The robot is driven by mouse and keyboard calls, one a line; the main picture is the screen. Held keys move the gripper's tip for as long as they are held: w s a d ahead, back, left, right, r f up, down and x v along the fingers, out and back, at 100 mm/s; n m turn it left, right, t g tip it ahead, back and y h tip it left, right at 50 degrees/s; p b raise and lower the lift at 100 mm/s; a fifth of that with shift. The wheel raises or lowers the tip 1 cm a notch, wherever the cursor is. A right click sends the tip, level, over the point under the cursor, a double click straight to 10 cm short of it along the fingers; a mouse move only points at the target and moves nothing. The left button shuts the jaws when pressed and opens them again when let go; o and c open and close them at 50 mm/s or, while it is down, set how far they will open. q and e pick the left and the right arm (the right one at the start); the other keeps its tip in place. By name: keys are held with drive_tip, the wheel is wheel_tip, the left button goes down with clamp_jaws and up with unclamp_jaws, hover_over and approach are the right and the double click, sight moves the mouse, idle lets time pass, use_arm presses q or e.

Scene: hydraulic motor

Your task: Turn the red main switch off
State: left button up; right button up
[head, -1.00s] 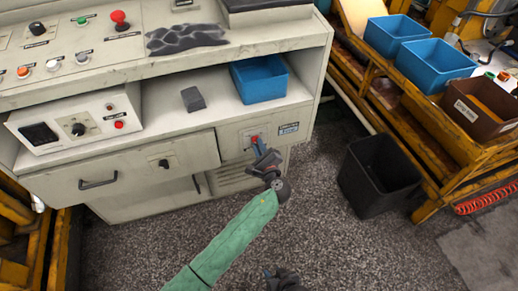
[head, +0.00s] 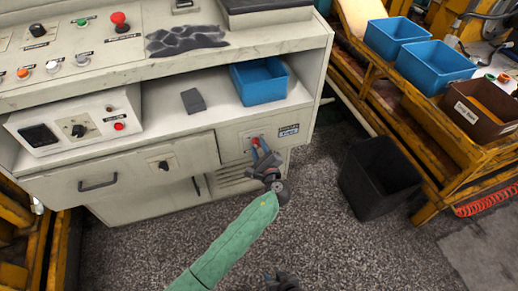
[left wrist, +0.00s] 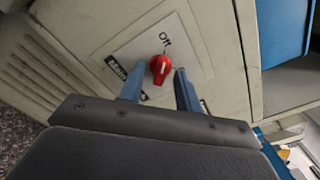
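The red main switch (head: 255,141) is a round red knob on a pale plate at the right of the cabinet's lower front. In the left wrist view the red knob (left wrist: 161,67) carries a white pointer line, with partly readable lettering above it. My left gripper (head: 261,154) is in front of the switch. In the left wrist view its two blue fingers (left wrist: 158,86) are spread apart, with the knob just beyond the gap between their tips. Whether they touch it is unclear. My right gripper (head: 283,282) is at the bottom edge, its fingers too small to judge.
A drawer with a dark handle (head: 98,183) is left of the switch. A blue bin (head: 259,80) and a grey block (head: 193,101) are on the shelf above. A black waste bin (head: 380,178) stands on the floor to the right. The floor before the cabinet is clear.

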use_arm(q)
drive_tip(key=v, duration=0.7)
drive_tip(key=shift+s, duration=0.35)
drive_tip(key=shift+d, duration=0.1)
